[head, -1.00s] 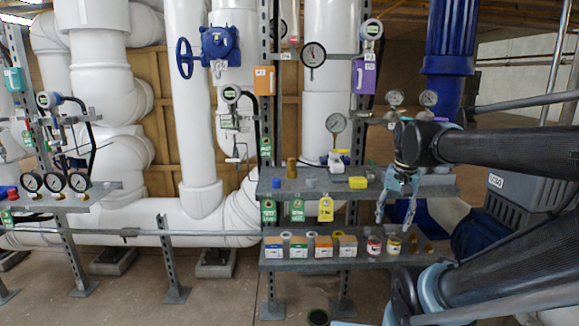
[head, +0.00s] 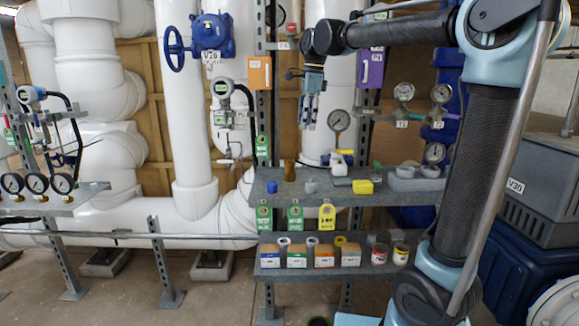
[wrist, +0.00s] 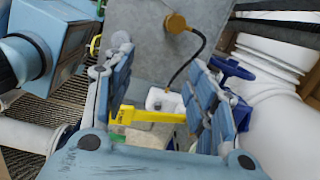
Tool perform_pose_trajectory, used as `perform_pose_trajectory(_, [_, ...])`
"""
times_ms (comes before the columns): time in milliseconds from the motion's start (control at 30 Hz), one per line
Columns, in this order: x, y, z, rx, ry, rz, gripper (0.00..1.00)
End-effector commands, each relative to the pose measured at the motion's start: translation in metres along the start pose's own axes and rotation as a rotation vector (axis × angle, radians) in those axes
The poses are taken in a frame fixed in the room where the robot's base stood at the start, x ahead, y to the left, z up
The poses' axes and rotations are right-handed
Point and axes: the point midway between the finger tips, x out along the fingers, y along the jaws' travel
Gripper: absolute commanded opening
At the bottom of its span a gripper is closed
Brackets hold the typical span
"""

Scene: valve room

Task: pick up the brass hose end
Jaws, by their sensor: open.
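In the wrist view the fingers (wrist: 165,100) are spread. A round brass-coloured part (wrist: 176,23) with a dark line shows beyond them; I cannot tell whether it is the hose end.
A pressure gauge (head: 339,120) stands close right of my gripper, above a white fitting (head: 338,160). Boxes (head: 297,256) and jars (head: 379,253) line the lower shelf.

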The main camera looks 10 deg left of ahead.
Motion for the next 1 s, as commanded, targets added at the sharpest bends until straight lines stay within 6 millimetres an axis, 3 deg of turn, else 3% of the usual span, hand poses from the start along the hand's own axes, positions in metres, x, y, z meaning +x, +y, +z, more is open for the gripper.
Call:
perform_pose_trajectory(100, [-0.004, -0.01, 0.027, 0.053, -0.003, 0.011, 0.52])
perform_pose_trajectory(333, [0.004, -0.014, 0.046, 0.087, -0.005, 0.02, 0.52])
perform_pose_trajectory(800, [0.085, -0.012, 0.05, 0.079, -0.005, 0.02, 0.52])
perform_pose_trajectory(1000, [0.11, -0.011, 0.05, 0.08, -0.005, 0.019, 0.52])
